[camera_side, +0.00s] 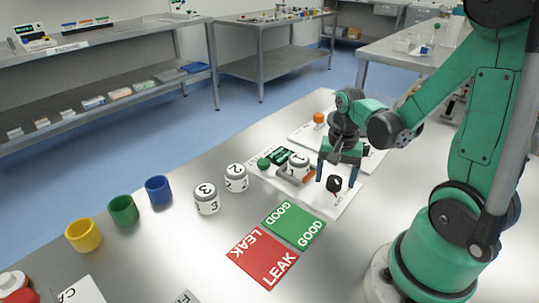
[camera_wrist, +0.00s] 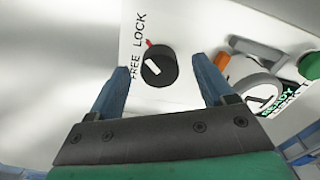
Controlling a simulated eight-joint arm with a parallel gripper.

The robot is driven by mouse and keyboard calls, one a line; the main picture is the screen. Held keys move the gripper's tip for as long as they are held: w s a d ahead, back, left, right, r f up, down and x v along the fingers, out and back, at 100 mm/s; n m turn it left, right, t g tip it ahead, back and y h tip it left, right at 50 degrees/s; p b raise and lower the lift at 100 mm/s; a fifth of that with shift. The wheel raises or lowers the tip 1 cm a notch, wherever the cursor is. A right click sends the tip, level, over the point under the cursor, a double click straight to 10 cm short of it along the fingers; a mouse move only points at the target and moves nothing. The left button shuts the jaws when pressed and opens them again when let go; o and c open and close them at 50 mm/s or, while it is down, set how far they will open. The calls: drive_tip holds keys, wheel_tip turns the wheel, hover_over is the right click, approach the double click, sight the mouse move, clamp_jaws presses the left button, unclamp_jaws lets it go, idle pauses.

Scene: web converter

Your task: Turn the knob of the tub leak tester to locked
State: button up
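The black knob (camera_side: 334,184) sits on the white panel of the tub leak tester (camera_side: 322,202). In the wrist view the knob (camera_wrist: 168,58) carries a white bar, whose upper-left end points toward the word FREE (camera_wrist: 134,66). The word LOCK (camera_wrist: 139,30) is printed farther up, and a small red mark (camera_wrist: 150,43) lies at the knob's upper edge. My gripper (camera_wrist: 160,66) is open, with its two blue fingers spread on either side of the knob. No finger contact shows. In the side view my gripper (camera_side: 336,174) is above the knob.
A white tub (camera_side: 298,166) is in the tester, beside an orange-tipped lever (camera_side: 309,176) and a green button (camera_side: 263,163). Two white tubs (camera_side: 236,178) (camera_side: 206,198) stand to the left. Green GOOD (camera_side: 295,223) and red LEAK (camera_side: 262,258) mats lie in front.

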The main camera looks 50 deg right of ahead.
sight(334, 179)
drive_tip(key=shift+r, duration=0.1)
drive_tip(key=shift+r, duration=2.7)
drive_tip(key=w+a+r+n+t, duration=0.2)
drive_tip(key=a+n+t, duration=0.1)
drive_tip(key=a+n, duration=0.3)
drive_tip(key=w+a+r+n+t, duration=0.3)
drive_tip(key=a+n+t, duration=0.1)
drive_tip(key=a+n, duration=0.2)
drive_tip(key=shift+r+n, duration=0.2)
drive_tip(key=shift+n, duration=0.4)
